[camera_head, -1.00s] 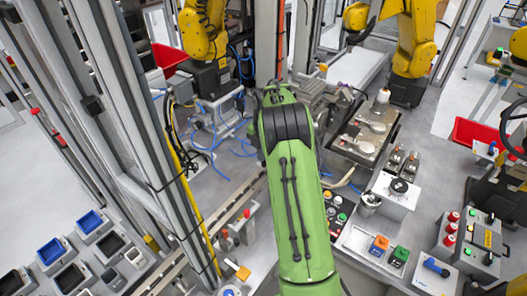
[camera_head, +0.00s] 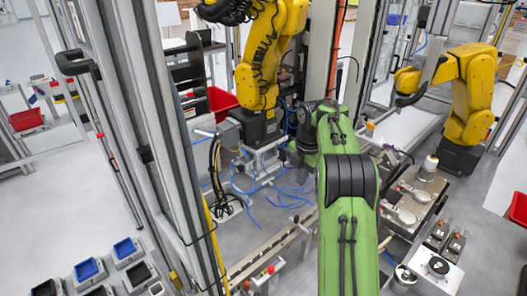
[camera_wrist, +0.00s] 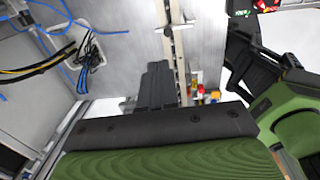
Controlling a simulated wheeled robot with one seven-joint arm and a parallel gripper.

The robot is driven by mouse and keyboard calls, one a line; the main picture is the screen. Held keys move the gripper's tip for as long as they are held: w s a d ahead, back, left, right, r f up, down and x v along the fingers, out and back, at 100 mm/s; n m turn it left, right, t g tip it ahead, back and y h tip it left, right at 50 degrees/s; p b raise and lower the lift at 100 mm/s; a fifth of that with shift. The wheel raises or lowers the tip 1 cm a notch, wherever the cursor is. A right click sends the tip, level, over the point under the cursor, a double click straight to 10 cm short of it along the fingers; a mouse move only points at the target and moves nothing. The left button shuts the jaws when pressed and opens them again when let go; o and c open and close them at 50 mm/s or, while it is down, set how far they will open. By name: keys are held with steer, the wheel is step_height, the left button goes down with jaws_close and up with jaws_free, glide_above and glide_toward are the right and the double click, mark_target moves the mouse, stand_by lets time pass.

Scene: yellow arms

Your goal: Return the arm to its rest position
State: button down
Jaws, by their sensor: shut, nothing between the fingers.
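My green arm (camera_head: 348,200) reaches up through the middle of the head view, over the work cell. In the wrist view my gripper (camera_wrist: 158,78) shows as dark fingers held together, with nothing between them. The fingers point out over a grey surface and a long metal rail (camera_wrist: 177,45). In the head view the far end of the arm hides the fingers.
Yellow robot arms stand at the back left (camera_head: 262,65) and right (camera_head: 470,85). A metal frame post (camera_head: 175,130) rises left of my arm. Blue cables (camera_head: 285,190) lie on the surface between. A work table with fixtures (camera_head: 412,205) is at right.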

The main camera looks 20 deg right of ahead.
steer(key=s+a+r+m+t+b, duration=0.2)
steer(key=s+a+r+m, duration=0.8)
steer(key=a, duration=0.4)
steer(key=s+a+f+m+t+b, duration=0.1)
steer(key=s+f+m, duration=0.3)
steer(key=s, duration=0.6)
steer(key=s+a+f+m+t+b, duration=0.1)
steer(key=s+a+f+m, duration=0.3)
steer(key=s+m, duration=0.4)
steer(key=s, duration=0.3)
steer(key=shift+t+b, duration=0.3)
steer(key=shift+a, duration=0.1)
